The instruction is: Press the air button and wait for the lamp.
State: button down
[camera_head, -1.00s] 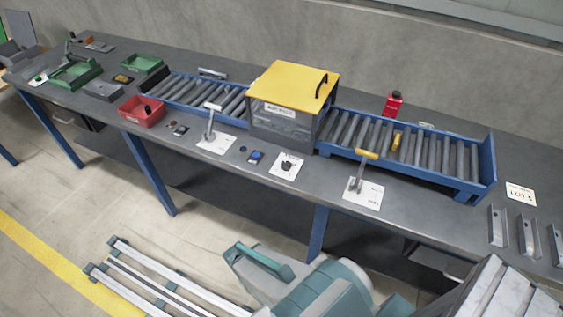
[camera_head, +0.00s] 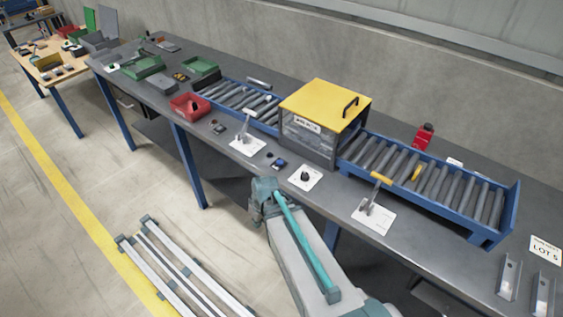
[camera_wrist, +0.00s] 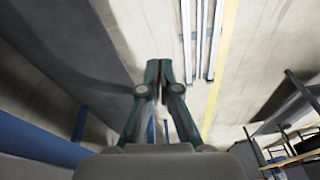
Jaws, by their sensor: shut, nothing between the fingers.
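No readable label marks the air button, and I cannot single out a lamp. In the head view, a black knob on a white plate (camera_head: 305,177) sits on the bench in front of the yellow-topped box (camera_head: 323,105). A small blue piece (camera_head: 279,164) and a dark round piece (camera_head: 269,155) lie just left of it. My gripper (camera_wrist: 160,72) shows in the wrist view with its fingers together and empty, over the floor beside the dark bench top. In the head view my arm reaches up near the bench's front edge; the fingertips are not clear there.
Two levers on white plates stand left (camera_head: 244,140) and right (camera_head: 374,205) of the knob. Roller conveyors (camera_head: 430,178) flank the box. A red bin (camera_head: 190,106) and a red object (camera_head: 424,136) are on the bench. Metal rails (camera_head: 180,265) lie on the floor.

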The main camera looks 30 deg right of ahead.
jog(key=w+d+r+n+t, duration=0.35)
jog(key=w+d+r, duration=0.25)
jog(key=w+r, duration=0.4)
notch_tip(320, 180, up, 13)
jog(key=n+t, duration=0.4)
send_over(281, 162)
jog(key=shift+a+m, duration=0.1)
jog(key=shift+m, duration=0.15)
jog(key=shift+f, duration=0.15)
notch_tip(281, 162, down, 8)
jog(key=b, duration=0.2)
jog(key=shift+r+b, duration=0.2)
jog(key=shift+b, duration=0.15)
jog(key=shift+f+b, duration=0.6)
jog(key=shift+f+b, duration=0.4)
jog(key=shift+b, duration=0.25)
